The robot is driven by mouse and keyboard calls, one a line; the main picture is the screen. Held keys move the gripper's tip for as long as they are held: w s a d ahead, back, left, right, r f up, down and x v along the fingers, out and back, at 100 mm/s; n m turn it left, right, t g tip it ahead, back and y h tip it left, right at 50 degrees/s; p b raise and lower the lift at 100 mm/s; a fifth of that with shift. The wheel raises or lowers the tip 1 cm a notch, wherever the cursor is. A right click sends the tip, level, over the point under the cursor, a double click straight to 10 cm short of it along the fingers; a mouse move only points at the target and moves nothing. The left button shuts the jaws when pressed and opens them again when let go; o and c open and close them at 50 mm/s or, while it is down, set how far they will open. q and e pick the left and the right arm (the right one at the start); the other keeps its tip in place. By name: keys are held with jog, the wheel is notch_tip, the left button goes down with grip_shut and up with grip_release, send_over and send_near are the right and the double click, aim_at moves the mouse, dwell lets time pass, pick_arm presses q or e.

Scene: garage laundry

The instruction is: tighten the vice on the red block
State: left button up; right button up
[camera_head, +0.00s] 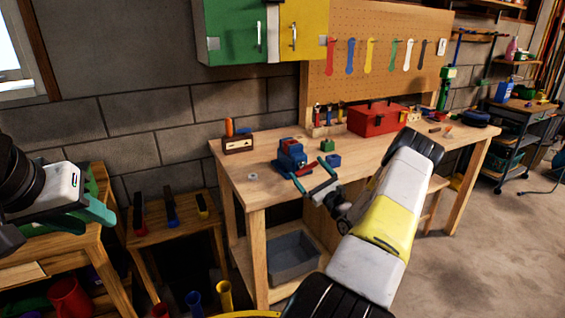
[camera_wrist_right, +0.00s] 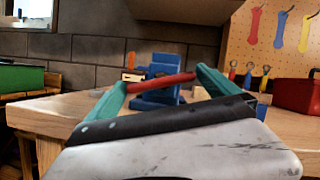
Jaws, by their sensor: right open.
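The blue vice (camera_head: 291,153) stands near the front edge of the wooden workbench; it also shows in the right wrist view (camera_wrist_right: 158,94). A red bar (camera_wrist_right: 160,83), which looks like the vice's handle, lies across its front. I cannot make out a separate red block in the vice. My right gripper (camera_head: 310,175) is open in front of the vice, its teal fingers either side of the red bar, also in the right wrist view (camera_wrist_right: 160,92). I cannot tell whether they touch it. My left gripper (camera_head: 98,208) is at the far left, away from the vice, apparently empty.
A grey bin (camera_head: 293,258) sits below. A pegboard (camera_head: 395,40) is behind.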

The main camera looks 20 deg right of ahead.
aim_at(305, 166)
jog(key=shift+x, duration=2.05)
jog(key=c, duration=1.1)
jog(key=shift+m, duration=0.6)
jog(key=o, duration=1.1)
jog(key=v, duration=0.8)
